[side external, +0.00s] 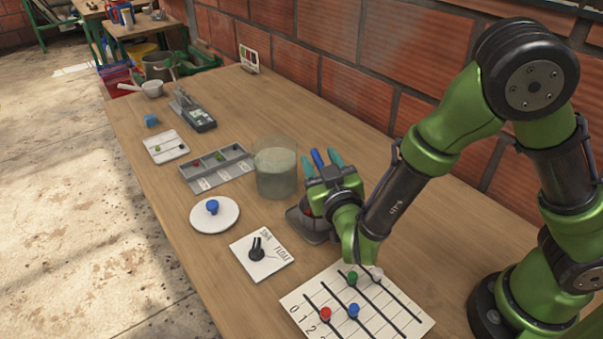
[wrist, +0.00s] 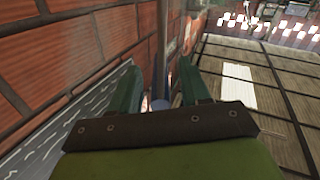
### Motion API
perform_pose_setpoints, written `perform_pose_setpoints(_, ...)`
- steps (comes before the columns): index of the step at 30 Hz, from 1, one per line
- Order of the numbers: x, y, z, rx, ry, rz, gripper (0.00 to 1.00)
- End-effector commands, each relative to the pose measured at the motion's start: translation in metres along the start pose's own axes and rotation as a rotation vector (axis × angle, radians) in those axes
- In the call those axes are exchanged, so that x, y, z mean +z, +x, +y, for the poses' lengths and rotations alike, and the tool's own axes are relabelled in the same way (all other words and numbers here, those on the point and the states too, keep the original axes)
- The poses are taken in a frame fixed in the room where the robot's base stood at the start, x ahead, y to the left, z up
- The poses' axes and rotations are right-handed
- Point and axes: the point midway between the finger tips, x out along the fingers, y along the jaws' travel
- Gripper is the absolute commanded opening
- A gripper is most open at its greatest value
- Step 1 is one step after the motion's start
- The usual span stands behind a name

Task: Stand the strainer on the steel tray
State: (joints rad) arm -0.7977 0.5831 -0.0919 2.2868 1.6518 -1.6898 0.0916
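A pale, long-handled bowl (side external: 152,89), which may be the strainer, is at the far left end of the table beside a grey pot; its mesh is too small to make out. A grey compartment tray (side external: 190,179) lies mid-table with small red and green pieces in it; I cannot tell whether it is the steel tray. My gripper (side external: 321,162) is over the table, right of the clear beaker, its teal fingers apart. A thin blue piece (side external: 318,159) shows between them and as a rod in the wrist view (wrist: 161,45); I see no finger closed on it.
The clear beaker (side external: 275,168) stands close to my gripper, with a grey holder (side external: 318,236) below. A white disc with a blue knob (side external: 212,207), a float card (side external: 262,268) and a numbered board with pegs (side external: 385,318) lie nearer. The brick wall (side external: 330,80) borders the back.

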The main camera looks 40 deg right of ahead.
Motion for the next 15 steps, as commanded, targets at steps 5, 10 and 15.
perform_pose_setpoints(5,0.0,0.0,0.0,0.0,0.0,0.0,0.46)
perform_pose_setpoints(10,0.0,-0.005,-0.001,-0.002,0.0,-0.001,0.46)
perform_pose_setpoints(15,0.0,-0.03,-0.001,-0.007,-0.002,0.0,0.46)
